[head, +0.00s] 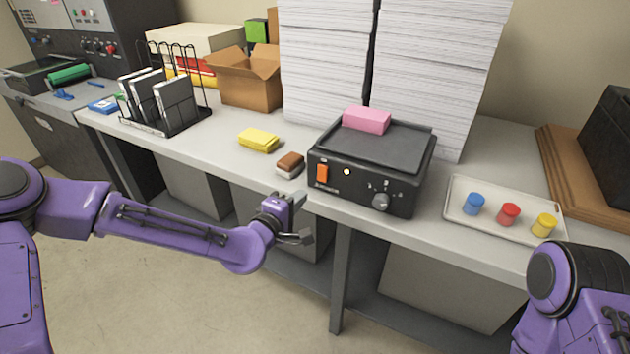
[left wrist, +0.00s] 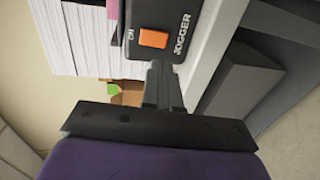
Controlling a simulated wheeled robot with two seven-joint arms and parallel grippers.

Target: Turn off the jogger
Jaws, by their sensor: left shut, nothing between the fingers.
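The jogger (head: 365,170) is a black box with a dark top plate on the grey bench. Its front carries an orange rocker switch (head: 322,173), a small lit pale lamp (head: 347,171) and a grey dial (head: 380,202). My left gripper (head: 298,203) is in front of the bench edge, below and left of the switch. In the left wrist view its shut, empty fingers (left wrist: 164,82) point toward the jogger front (left wrist: 170,15), just short of the orange switch (left wrist: 153,38), marked ON beside it. My right gripper is out of view; only part of the right arm shows.
A pink block (head: 367,119) sits on the jogger. A brown-and-white block (head: 290,164) and yellow pad (head: 258,140) lie left of it. A tray (head: 487,225) with coloured pots is to its right. Tall paper stacks (head: 432,75) stand behind.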

